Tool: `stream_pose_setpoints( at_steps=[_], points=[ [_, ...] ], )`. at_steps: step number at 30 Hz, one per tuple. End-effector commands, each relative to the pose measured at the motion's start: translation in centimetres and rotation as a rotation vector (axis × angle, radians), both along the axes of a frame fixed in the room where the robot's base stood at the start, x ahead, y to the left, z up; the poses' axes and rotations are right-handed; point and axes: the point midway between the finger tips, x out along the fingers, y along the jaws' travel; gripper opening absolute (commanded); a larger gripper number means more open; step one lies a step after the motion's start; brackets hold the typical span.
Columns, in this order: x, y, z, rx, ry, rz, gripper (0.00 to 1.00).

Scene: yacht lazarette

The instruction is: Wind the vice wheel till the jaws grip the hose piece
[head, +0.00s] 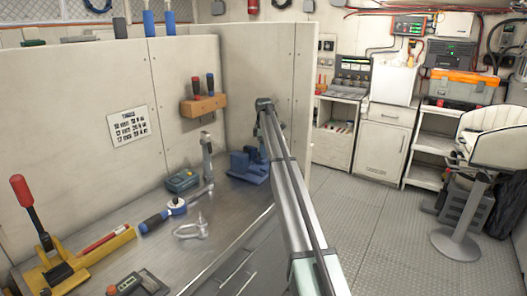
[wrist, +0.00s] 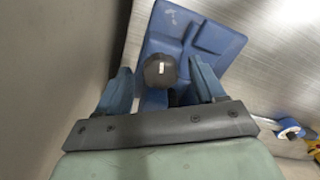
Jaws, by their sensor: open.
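The blue vice (head: 247,168) stands on the far end of the metal bench, partly behind my arm. In the wrist view its blue body (wrist: 190,32) fills the upper middle. A dark round knob with a white mark (wrist: 160,70), apparently part of the vice wheel, sits between the fingers of my gripper (wrist: 161,76). My gripper is open, with one blue finger on each side of the knob. I cannot tell whether either finger touches it. The hose piece and the gap between the vice jaws cannot be made out. In the head view my arm hides most of the gripper.
A panel wall (head: 262,60) stands close behind the vice. Open floor (head: 360,225) lies to the right.

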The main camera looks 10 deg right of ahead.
Motion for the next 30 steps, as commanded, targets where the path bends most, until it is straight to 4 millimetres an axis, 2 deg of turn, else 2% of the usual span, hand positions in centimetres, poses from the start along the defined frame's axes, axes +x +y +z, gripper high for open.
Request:
stream_pose_setpoints(
  at_steps=[13, 30],
  points=[
    [0.01, 0.0, -0.67, 0.0, -0.001, 0.0, 0.68],
    [0.0, 0.0, -0.66, 0.0, 0.0, 0.0, 0.13]
  ],
)
